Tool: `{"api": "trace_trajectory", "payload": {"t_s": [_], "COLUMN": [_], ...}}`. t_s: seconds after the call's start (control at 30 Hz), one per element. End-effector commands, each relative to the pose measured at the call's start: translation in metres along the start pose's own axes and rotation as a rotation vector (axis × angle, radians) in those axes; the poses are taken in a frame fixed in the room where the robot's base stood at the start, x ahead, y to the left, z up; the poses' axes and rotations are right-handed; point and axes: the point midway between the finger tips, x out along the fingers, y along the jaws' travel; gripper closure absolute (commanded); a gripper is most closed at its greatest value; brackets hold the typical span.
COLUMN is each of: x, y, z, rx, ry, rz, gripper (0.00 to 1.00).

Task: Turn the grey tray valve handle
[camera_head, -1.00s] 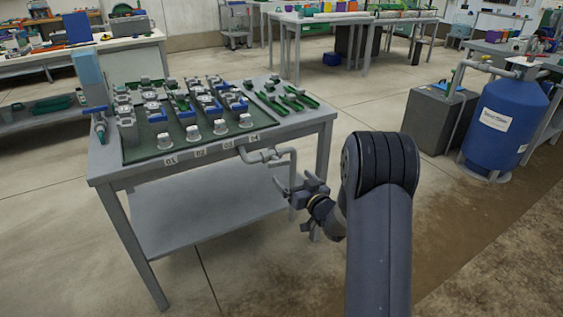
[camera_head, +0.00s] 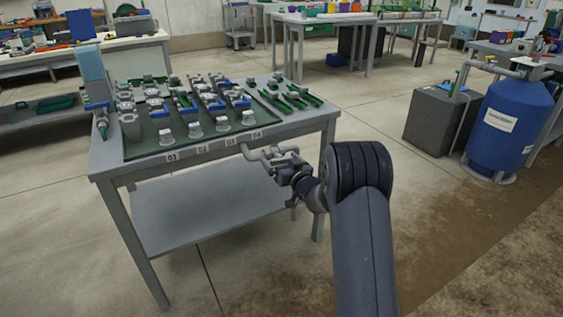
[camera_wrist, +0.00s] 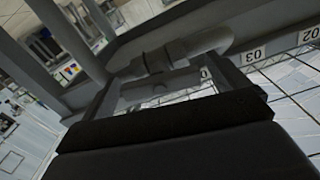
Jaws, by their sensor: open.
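The grey tray valve sits on a grey pipe (camera_head: 250,153) at the front right edge of the metal table, below the label 04. In the wrist view the valve body (camera_wrist: 160,56) and a thick pipe bend show close ahead. A flat grey bar (camera_wrist: 160,82), which looks like the handle, lies across the space between my fingers. My gripper (camera_head: 277,160) is at the valve in the head view, with its fingers open on either side of the bar in the wrist view (camera_wrist: 165,88). I cannot tell whether they touch it.
The metal table (camera_head: 205,152) carries a green tray (camera_head: 150,145) with several fittings and green-handled tools (camera_head: 290,95). A lower shelf (camera_head: 200,210) and a table leg stand near my arm. A blue tank (camera_head: 495,125) and grey box (camera_head: 437,118) stand right. Floor between is clear.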

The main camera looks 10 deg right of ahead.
Motion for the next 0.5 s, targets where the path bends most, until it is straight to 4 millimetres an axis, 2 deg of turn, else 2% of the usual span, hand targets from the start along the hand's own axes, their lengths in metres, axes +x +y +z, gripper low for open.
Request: {"api": "trace_trajectory", "payload": {"t_s": [0.07, 0.5], "x": [-0.0001, -0.0003], "y": [0.0000, 0.0000], "z": [0.0000, -0.0001], "rx": [0.000, 0.000], "ry": [0.000, 0.000], "rz": [0.000, 0.000], "gripper": [0.10, 0.46]}}
